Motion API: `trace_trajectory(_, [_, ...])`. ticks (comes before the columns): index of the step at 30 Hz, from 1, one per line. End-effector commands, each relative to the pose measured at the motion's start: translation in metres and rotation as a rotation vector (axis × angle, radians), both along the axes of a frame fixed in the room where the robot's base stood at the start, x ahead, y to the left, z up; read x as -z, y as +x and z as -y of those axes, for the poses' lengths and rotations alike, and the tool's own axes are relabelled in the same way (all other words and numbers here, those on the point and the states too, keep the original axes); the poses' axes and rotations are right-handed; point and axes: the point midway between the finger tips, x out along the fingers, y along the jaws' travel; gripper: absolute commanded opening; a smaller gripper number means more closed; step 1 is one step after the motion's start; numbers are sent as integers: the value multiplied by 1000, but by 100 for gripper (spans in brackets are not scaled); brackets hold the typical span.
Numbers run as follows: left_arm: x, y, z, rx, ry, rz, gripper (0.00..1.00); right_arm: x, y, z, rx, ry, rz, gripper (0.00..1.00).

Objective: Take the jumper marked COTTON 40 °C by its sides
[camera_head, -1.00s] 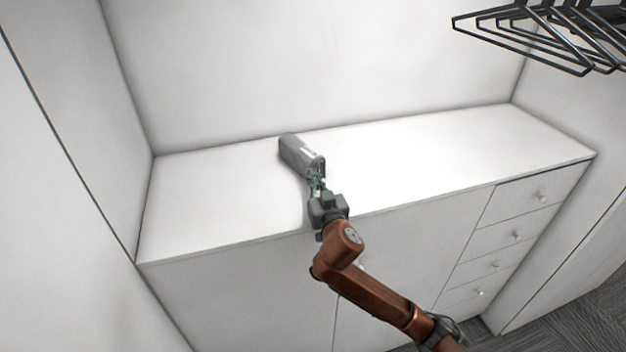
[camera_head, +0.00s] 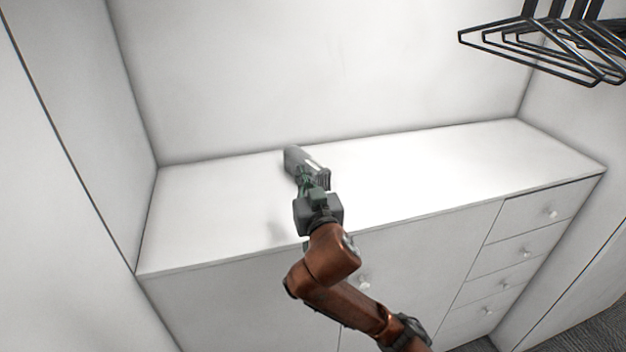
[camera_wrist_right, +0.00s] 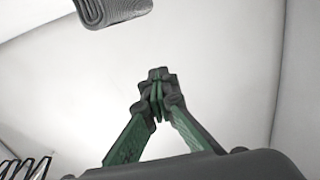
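A grey folded garment (camera_head: 296,158) lies on the white cabinet top near its back edge, partly hidden by my right gripper. A small pale label shows on it, but its marking is too small to read. In the right wrist view the folded garment (camera_wrist_right: 112,10) shows at the top edge, cut off by the frame. My right gripper (camera_head: 308,181) is over the cabinet top, in front of the garment in the head view. In the right wrist view its green and grey fingers (camera_wrist_right: 157,85) meet at the tips with nothing between them. My left gripper is not in view.
The white cabinet top (camera_head: 430,170) is bare to the right and left of the garment. White walls close it in at the back and sides. Dark hangers (camera_head: 545,45) hang at the upper right. Drawers with round knobs (camera_head: 526,252) are at the right front.

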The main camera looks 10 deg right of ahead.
Motion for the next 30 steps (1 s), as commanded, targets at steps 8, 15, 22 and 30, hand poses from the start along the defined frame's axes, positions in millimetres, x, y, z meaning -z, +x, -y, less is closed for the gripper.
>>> trace_trajectory(8, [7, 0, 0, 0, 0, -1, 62, -18, -32, -29, -1, 2, -3, 0])
trace_trajectory(15, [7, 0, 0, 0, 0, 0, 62, -23, -39, -33, 1, 1, -2, 0])
trace_trajectory(22, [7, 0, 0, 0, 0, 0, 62, -23, -39, -33, 1, 1, -1, 0])
trace_trajectory(30, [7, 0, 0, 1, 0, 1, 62, -23, -39, -33, 1, 1, 0, 19])
